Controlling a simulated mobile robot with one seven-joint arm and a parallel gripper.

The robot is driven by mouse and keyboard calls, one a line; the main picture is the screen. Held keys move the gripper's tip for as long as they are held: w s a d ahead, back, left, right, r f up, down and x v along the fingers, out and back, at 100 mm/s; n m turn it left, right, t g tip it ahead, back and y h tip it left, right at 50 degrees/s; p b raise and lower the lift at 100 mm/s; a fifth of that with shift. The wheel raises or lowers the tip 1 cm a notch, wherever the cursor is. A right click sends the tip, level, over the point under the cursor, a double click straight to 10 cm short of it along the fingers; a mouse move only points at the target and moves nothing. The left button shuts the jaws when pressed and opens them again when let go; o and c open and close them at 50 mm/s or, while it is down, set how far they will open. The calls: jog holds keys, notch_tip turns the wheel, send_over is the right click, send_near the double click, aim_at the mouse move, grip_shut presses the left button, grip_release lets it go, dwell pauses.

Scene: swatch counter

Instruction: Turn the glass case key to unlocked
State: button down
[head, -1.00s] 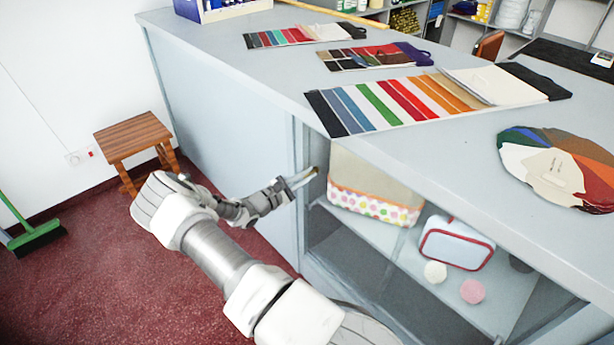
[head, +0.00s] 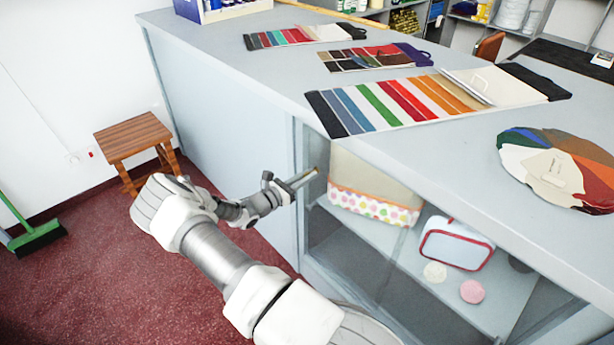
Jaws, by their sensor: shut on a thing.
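The glass case (head: 345,243) is the glazed front section of the grey counter. My gripper (head: 311,176) is at the upper left corner of the glass, its fingers pointing right toward the case frame. It is shut on the key, a tiny brassy bit (head: 316,170) showing at the fingertips. The fingers hide most of the key and its lock, so I cannot read the key's angle or whether the case is unlocked.
Behind the glass are a polka-dot fabric basket (head: 374,207), a white case with red trim (head: 456,246) and two round items. Colour swatches (head: 395,104) cover the countertop. A wooden stool (head: 133,140) and green broom (head: 36,238) stand left on open red floor.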

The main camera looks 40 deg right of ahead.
dwell(0.4)
jog(key=c, duration=1)
grip_release()
jog(key=a, duration=0.5)
jog(key=s+a+p, duration=0.1)
jog(key=a, duration=1.1)
jog(key=shift+s+a+p, duration=0.2)
jog(key=shift+p, duration=0.1)
